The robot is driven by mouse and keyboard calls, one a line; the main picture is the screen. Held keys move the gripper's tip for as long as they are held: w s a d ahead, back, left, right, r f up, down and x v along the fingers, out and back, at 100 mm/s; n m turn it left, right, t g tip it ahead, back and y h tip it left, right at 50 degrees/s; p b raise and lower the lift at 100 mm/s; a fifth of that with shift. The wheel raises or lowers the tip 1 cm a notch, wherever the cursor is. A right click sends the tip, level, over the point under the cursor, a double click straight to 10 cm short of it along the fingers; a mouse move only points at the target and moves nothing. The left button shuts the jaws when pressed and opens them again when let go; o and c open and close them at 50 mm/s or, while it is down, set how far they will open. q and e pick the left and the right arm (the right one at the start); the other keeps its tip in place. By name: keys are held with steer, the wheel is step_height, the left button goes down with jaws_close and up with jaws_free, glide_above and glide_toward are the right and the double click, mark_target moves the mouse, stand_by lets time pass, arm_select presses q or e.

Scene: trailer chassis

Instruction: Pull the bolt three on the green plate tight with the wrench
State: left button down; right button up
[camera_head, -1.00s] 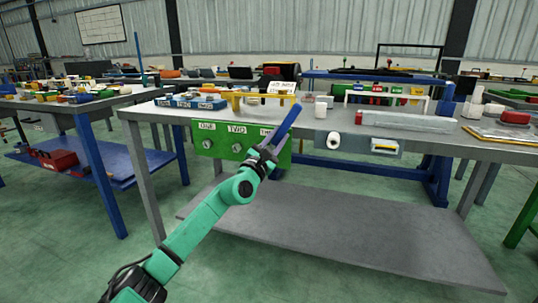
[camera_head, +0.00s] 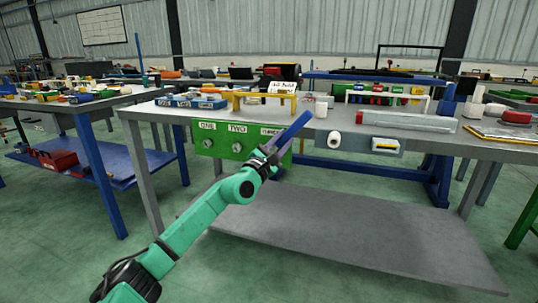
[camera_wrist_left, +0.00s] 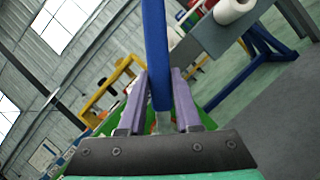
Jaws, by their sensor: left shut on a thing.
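The green plate (camera_head: 222,139) hangs on the front of the grey workbench, with labels ONE, TWO and a partly covered third one. Bolt one (camera_head: 206,145) and bolt two (camera_head: 236,148) show under their labels. Bolt three is hidden behind my left gripper (camera_head: 266,157), which is in front of the plate's right part. That gripper is shut on the wrench (camera_head: 292,128), whose blue handle slants up and right. In the left wrist view the handle (camera_wrist_left: 154,50) stands between the purple fingers. The wrench's head is hidden, so its seat on the bolt cannot be told.
The workbench top (camera_head: 330,113) carries a yellow stand (camera_head: 265,97), blue trays (camera_head: 190,102) and a long clear box (camera_head: 408,122). A white roll (camera_head: 334,139) sticks out at the front, right of the plate. A grey lower shelf (camera_head: 330,230) lies below.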

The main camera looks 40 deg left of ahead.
arm_select(q)
steer(key=shift+r, duration=0.1)
stand_by(0.3)
steer(key=shift+s+a+r+n, duration=0.1)
steer(key=shift+a+r+n, duration=0.05)
steer(key=shift+n, duration=0.15)
steer(key=s+p, duration=0.1)
steer(key=p, duration=0.1)
steer(key=shift+s+d+r+p, duration=0.15)
steer(key=shift+s+d+p, duration=0.15)
steer(key=shift+s+p, duration=0.1)
steer(key=shift+s+d+p, duration=0.3)
steer(key=shift+s+p, duration=0.45)
steer(key=shift+s, duration=0.05)
steer(key=shift+s+d+f+p, duration=0.1)
steer(key=shift+s+d+p, duration=0.15)
steer(key=shift+s, duration=0.35)
steer(key=shift+s+d+f+p, duration=0.15)
steer(key=shift+s+p, duration=0.15)
steer(key=shift+s, duration=0.25)
